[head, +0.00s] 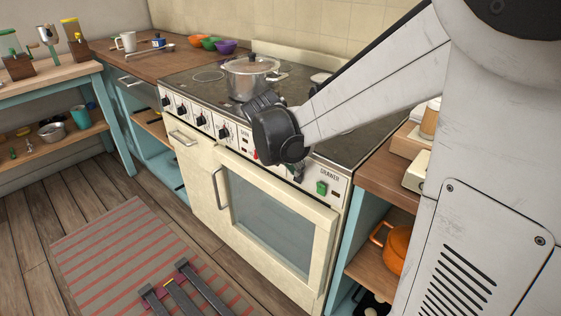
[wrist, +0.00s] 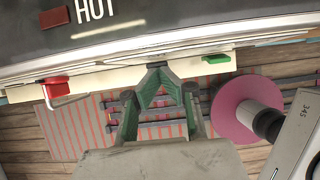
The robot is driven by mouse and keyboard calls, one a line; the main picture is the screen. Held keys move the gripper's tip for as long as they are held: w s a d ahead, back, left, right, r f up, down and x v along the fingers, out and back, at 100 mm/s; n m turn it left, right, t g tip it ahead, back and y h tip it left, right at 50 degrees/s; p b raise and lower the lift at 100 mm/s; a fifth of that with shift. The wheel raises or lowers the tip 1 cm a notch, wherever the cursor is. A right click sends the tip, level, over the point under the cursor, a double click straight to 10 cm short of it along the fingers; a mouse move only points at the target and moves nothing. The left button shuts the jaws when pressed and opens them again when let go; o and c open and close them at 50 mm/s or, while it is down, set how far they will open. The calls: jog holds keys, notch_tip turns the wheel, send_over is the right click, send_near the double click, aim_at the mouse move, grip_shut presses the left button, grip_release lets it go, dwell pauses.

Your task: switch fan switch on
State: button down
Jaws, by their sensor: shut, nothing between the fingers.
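A green switch (head: 321,188) sits at the right end of the stove's front panel, under a printed label. It also shows in the wrist view (wrist: 217,58), right of my fingertips. A red switch (wrist: 55,88) is at the left in that view; a small red part (head: 256,155) shows left of my wrist in the head view. I cannot read which switch is marked as the fan's. My gripper (wrist: 158,68) is shut and empty, its tips close to the panel edge between the two switches. I cannot tell whether the tips touch the panel. My wrist hides part of the panel.
A lidded pot (head: 250,78) stands on the stove top (head: 205,77). Several black knobs line the panel's left part. The oven door (head: 270,215) is closed below. An orange pot (head: 396,247) sits on the right-hand shelf. Floor space lies before the stove, with a striped rug (head: 120,245).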

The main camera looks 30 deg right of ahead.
jog(key=shift+r, duration=0.1)
dwell(0.3)
jog(key=a+p+v, duration=0.1)
jog(key=p+v, duration=0.1)
jog(key=v, duration=0.9)
jog(key=shift+s+a+p, duration=0.2)
jog(key=shift+s+p, duration=0.1)
jog(key=s+a+m+t+y, duration=0.2)
jog(key=s+a+m, duration=0.1)
jog(key=s+m, duration=0.5)
jog(key=s+a+m+t+y, duration=0.3)
jog(key=s+m, duration=0.5)
jog(key=m, duration=0.6)
jog(key=shift+a+f, duration=0.25)
jog(key=shift+a, duration=0.5)
